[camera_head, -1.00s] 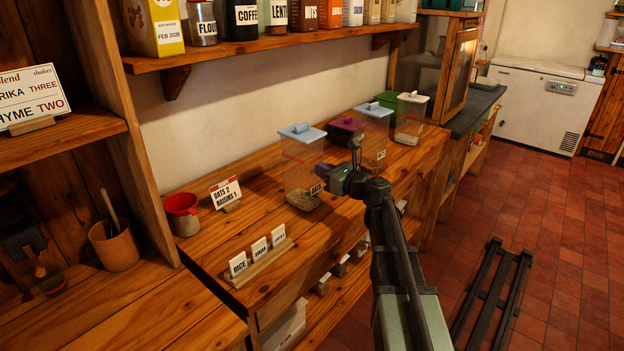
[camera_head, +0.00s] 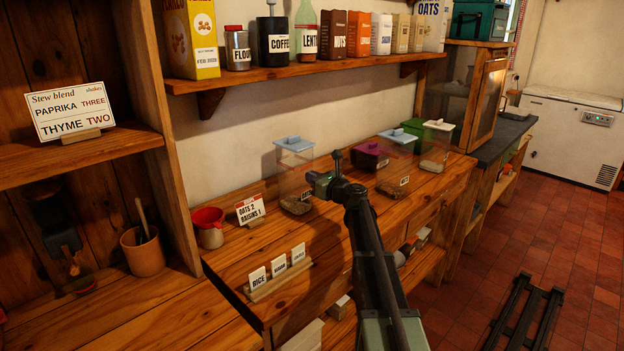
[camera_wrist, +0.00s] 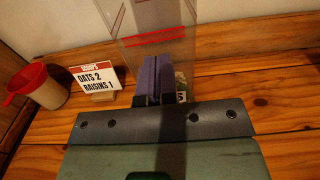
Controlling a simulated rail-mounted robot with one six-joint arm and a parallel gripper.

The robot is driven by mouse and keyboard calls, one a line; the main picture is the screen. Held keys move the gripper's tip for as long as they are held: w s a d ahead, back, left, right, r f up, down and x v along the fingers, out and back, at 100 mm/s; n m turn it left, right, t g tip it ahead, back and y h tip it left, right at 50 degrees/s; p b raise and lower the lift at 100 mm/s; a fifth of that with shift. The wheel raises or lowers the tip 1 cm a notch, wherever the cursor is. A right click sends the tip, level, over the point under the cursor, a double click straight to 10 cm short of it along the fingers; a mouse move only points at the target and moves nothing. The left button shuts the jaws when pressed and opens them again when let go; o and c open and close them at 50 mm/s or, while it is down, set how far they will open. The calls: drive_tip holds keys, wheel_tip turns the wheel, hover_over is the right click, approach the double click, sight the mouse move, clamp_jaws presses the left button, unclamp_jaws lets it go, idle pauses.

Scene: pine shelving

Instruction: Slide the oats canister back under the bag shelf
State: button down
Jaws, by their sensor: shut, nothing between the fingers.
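The oats canister (camera_head: 294,168) is a clear upright box with a light blue lid and a little brown content at the bottom. It stands on the wooden counter near the wall, left of the row of other canisters. In the wrist view its clear wall with red lines (camera_wrist: 157,36) rises directly ahead. My gripper (camera_head: 316,182) is shut and empty, low at the canister's front side. Its purple fingers (camera_wrist: 158,78) appear against the front wall, though exact contact is hard to tell. The wall shelf (camera_head: 290,72) runs above and behind.
A maroon-lidded canister (camera_head: 371,157) and others stand to the right. Small label cards (camera_head: 278,266) sit at the counter's front. Bare counter lies between these.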

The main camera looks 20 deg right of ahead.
drive_tip(key=v, duration=1.3)
drive_tip(key=shift+s+d, duration=0.2)
drive_tip(key=shift+s, duration=0.2)
